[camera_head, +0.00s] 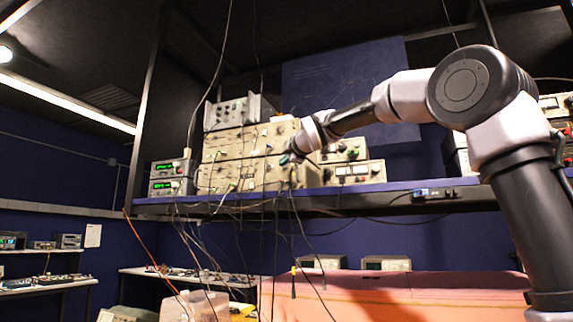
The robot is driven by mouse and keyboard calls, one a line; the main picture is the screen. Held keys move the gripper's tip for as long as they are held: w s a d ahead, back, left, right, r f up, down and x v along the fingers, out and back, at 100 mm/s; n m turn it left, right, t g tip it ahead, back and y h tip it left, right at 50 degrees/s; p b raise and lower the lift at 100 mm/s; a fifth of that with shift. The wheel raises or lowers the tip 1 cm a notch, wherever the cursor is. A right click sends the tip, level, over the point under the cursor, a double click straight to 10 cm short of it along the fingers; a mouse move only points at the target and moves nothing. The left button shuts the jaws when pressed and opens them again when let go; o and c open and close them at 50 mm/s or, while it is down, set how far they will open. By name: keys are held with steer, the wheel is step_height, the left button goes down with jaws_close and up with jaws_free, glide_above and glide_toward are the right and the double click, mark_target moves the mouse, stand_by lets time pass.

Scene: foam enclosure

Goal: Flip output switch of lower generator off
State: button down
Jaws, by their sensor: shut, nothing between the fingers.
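Beige stacked instruments (233,142) stand on the blue shelf, with a grey unit on top. To their left is a stack of two units with green displays, an upper one (164,168) and a lower one (162,188). I cannot tell which stack is the generators, and the output switch is too small to make out. My gripper (287,159) is shut and empty, in front of the right part of the beige stack. Whether it touches the panel cannot be told. My wrist hides part of the panels there.
Loose cables (276,225) hang from the panels over the shelf edge (400,186). More beige meters (354,172) stand right of my gripper. An orange-pink surface (400,290) lies below the shelf. A lower bench (190,273) holds small items.

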steer(key=shift+w+d+f, duration=0.1)
steer(key=shift+w+d, duration=0.05)
steer(key=shift+w, duration=0.35)
steer(key=shift+w+d+f, duration=0.1)
steer(key=shift+w, duration=0.35)
